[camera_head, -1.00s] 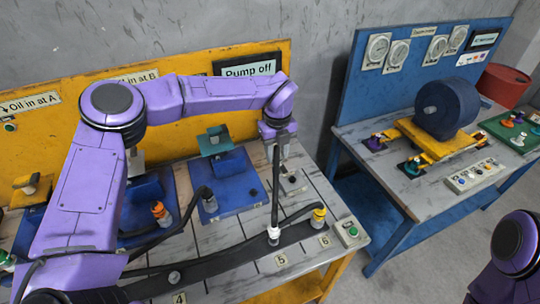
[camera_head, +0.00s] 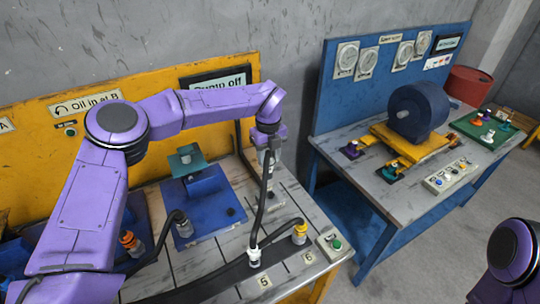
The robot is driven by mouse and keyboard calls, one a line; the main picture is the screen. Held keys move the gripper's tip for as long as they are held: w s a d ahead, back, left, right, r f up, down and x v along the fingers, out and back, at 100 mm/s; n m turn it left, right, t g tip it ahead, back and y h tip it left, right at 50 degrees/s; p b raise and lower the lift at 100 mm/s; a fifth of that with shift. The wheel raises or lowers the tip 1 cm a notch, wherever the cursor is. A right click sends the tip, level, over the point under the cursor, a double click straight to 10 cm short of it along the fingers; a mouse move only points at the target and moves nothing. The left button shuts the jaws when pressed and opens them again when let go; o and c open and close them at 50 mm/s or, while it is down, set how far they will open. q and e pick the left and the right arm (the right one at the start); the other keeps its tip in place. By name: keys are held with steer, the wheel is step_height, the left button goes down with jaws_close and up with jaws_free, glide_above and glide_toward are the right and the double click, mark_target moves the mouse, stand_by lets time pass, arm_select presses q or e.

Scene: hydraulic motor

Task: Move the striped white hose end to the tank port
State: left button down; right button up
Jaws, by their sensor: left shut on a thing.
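My left gripper (camera_head: 268,143) is above the back right part of the yellow bench. It is shut at the upper end of a black hose (camera_head: 264,195), the one with the white fitting; its fingers hide the grip. The hose runs down almost straight to the white fitting (camera_head: 254,254) with dark bands, beside label 5 on the black strip. I cannot tell whether that fitting is seated or only touching. I cannot make out which port is the tank port. My right arm shows at the lower right, but its gripper is out of view.
A yellow-capped hose end (camera_head: 299,233) stands near label 6. An orange-capped one (camera_head: 130,243) stands to the left. A blue block with a green top (camera_head: 187,160) stands behind. The "Pump off" sign (camera_head: 218,80) is on the back panel. A blue bench (camera_head: 340,150) stands right, across a gap.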

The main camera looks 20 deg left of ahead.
mark_target(271, 172)
arm_select(q)
step_height(271, 172, down, 7)
steer(key=b, duration=0.4)
steer(key=shift+d+r, duration=0.15)
steer(key=shift+r, duration=0.05)
steer(key=shift+w+f+b, duration=0.1)
steer(key=shift+f+b, duration=0.05)
steer(key=shift+b, duration=0.15)
steer(key=shift+w+d, duration=0.1)
steer(key=shift+d, duration=0.05)
stand_by(0.4)
